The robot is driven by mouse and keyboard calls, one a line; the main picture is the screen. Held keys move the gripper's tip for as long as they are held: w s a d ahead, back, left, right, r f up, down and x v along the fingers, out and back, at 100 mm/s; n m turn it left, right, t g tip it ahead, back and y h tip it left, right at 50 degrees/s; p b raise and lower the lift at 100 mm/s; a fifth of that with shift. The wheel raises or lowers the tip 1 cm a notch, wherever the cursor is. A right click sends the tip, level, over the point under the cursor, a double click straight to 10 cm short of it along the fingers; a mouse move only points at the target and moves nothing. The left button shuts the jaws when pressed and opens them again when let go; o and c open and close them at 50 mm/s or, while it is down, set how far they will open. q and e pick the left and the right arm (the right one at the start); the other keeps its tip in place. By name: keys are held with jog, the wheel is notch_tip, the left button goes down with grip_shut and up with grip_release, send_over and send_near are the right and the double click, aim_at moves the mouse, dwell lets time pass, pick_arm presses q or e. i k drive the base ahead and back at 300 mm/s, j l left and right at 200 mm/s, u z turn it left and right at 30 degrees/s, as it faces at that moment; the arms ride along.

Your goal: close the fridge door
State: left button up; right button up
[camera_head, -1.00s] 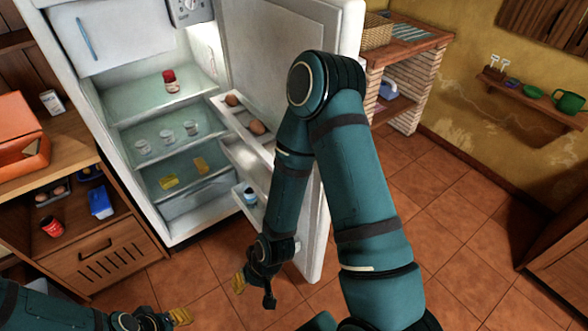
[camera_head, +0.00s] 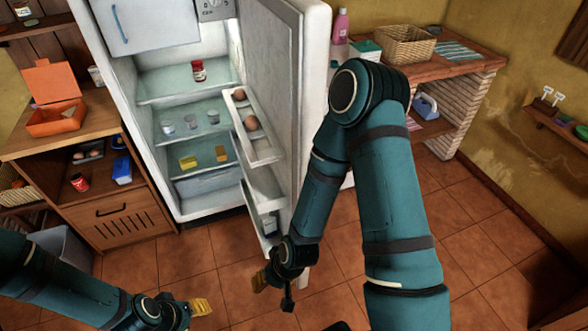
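The white fridge (camera_head: 205,200) stands left of centre with its interior showing. Its door (camera_head: 268,55) is open, swung out on the right side, with eggs in a door shelf. My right arm crosses in front of the door's lower right part and hides some of it. My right gripper (camera_head: 262,281) is low by the door's bottom end; I cannot tell whether it touches the door or how far its fingers are apart. My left gripper (camera_head: 201,307) is low in front of the fridge, over the floor, apart from the door; its finger opening is unclear.
A wooden counter (camera_head: 75,137) with an orange box (camera_head: 57,120) stands left of the fridge. A brick counter (camera_head: 470,68) with a basket (camera_head: 403,45) stands to the right, behind the door. The tiled floor (camera_head: 480,235) is clear at the right.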

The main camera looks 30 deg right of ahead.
aim_at(285, 43)
jog(key=k+l+u, duration=0.1)
jog(key=l, duration=0.4)
jog(key=k+l+u, duration=0.1)
jog(key=l, duration=1.1)
jog(key=i+l+u, duration=0.1)
jog(key=l, duration=0.7)
jog(key=j+z, duration=0.1)
jog(key=z, duration=0.8)
